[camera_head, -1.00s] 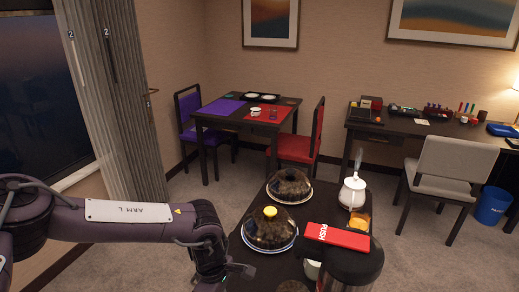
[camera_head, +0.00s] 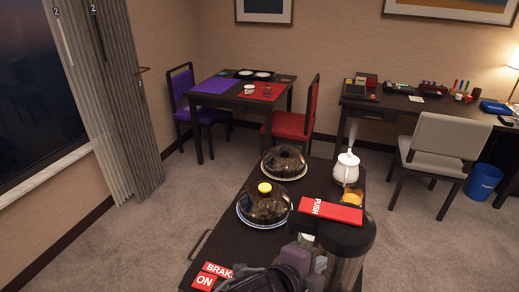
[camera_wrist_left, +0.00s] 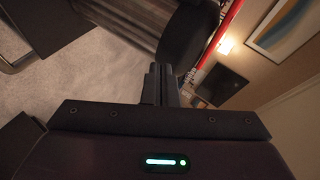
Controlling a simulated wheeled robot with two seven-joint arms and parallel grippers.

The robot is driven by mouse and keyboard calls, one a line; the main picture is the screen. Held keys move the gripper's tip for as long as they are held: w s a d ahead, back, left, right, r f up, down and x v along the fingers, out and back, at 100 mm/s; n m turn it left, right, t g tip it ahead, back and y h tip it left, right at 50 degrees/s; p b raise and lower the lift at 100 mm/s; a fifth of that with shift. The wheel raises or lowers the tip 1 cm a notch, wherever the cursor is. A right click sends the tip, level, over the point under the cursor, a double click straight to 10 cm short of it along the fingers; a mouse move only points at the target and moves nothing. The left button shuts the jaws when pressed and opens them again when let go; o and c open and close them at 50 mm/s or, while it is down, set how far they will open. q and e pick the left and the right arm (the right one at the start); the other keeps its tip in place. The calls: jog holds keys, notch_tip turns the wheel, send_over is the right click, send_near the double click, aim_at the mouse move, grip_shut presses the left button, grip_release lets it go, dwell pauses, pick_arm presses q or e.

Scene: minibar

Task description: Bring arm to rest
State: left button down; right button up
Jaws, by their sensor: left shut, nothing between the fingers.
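My left gripper (camera_wrist_left: 161,72) shows in the left wrist view with its two dark fingers together, shut and empty. Beyond it in that view are carpet, dark furniture and a tilted wall. In the head view, part of my left arm is folded low at the bottom centre, over the near end of the dark serving cart (camera_head: 212,245). How the fingers lie is hard to make out there. My right gripper is not in view.
The cart carries two domed dishes (camera_head: 264,204) (camera_head: 285,162), a white teapot (camera_head: 347,168) and a dispenser with a red PUSH top (camera_head: 331,211). A dining table (camera_head: 222,97) with chairs stands behind, a desk (camera_head: 390,102) at right. Carpet at left is clear.

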pick_arm(q)
jog(key=a+f+n+y, duration=0.35)
jog(key=a+n, duration=0.25)
jog(key=a, duration=0.2)
jog(key=a+f+n+y, duration=0.2)
jog(key=a+f+n, duration=0.3)
jog(key=a, duration=0.4)
jog(key=s+a+f+n+g+y, duration=0.2)
jog(key=s+a+n+g, duration=0.1)
jog(key=s+a+n, duration=0.3)
jog(key=s+a+f+n+g+y, duration=0.1)
jog(key=s+a+f+n+g, duration=0.15)
jog(key=s+a+n, duration=0.4)
notch_tip(320, 180, down, 28)
jog(key=w+a+r+m, duration=0.1)
jog(key=w+m, duration=0.1)
jog(key=s+a+f+g, duration=0.1)
jog(key=s+a+f, duration=0.1)
jog(key=s+f, duration=0.8)
jog(key=s+a+f+g, duration=0.1)
jog(key=s+f, duration=1)
jog(key=shift+a+f, duration=0.15)
jog(key=shift+a, duration=0.2)
jog(key=shift+y, duration=0.25)
